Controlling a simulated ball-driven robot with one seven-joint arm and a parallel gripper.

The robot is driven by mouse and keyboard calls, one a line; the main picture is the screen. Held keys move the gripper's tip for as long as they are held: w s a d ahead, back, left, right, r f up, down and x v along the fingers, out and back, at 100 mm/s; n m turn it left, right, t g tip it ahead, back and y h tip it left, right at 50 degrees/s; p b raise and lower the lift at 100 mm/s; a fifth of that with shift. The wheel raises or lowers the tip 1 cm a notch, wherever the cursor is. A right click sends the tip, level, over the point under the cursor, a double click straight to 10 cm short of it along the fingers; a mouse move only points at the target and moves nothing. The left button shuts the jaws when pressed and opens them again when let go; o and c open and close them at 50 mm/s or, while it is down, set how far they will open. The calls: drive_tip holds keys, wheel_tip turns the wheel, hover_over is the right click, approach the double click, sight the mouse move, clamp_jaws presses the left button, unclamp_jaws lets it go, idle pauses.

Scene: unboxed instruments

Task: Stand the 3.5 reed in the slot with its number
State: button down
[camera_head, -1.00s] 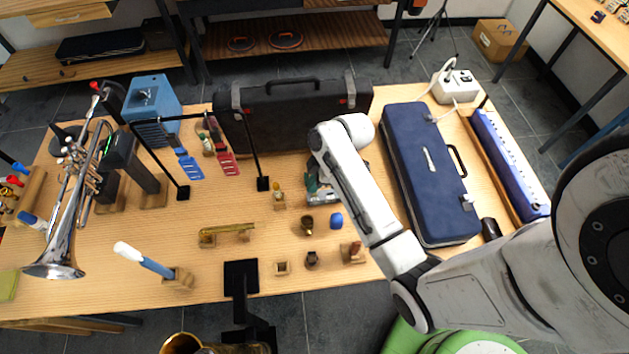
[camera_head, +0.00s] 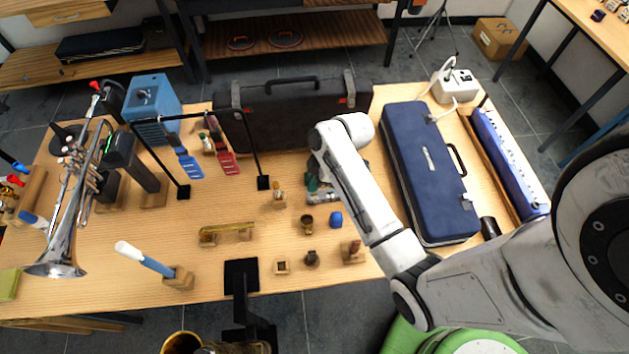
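My gripper (camera_head: 322,195) is low over the table, just behind the small brass cup, and my forearm covers much of it. Its fingertips are too small and hidden to show whether they are open or shut, or whether they hold anything. I cannot pick out the 3.5 reed. No numbered slot is readable. A teal piece shows beside the gripper, too small to identify.
Near the gripper stand a brass cup (camera_head: 306,224), a blue piece (camera_head: 336,219) and small wooden blocks (camera_head: 282,267). A black case (camera_head: 290,112) stands behind; a navy case (camera_head: 428,175) lies right. A rack with hanging straps (camera_head: 187,164) stands left.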

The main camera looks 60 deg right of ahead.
drive_tip(key=shift+f+b, duration=0.65)
drive_tip(key=shift+f, duration=0.6)
idle(0.4)
drive_tip(key=c, duration=1.8)
unclamp_jaws()
drive_tip(key=o, duration=0.5)
drive_tip(key=shift+r, duration=0.1)
drive_tip(key=v, duration=1)
drive_tip(key=shift+d+r+b, duration=0.15)
drive_tip(key=shift+r+b, duration=0.15)
drive_tip(key=shift+b, duration=0.1)
drive_tip(key=shift+s, duration=0.1)
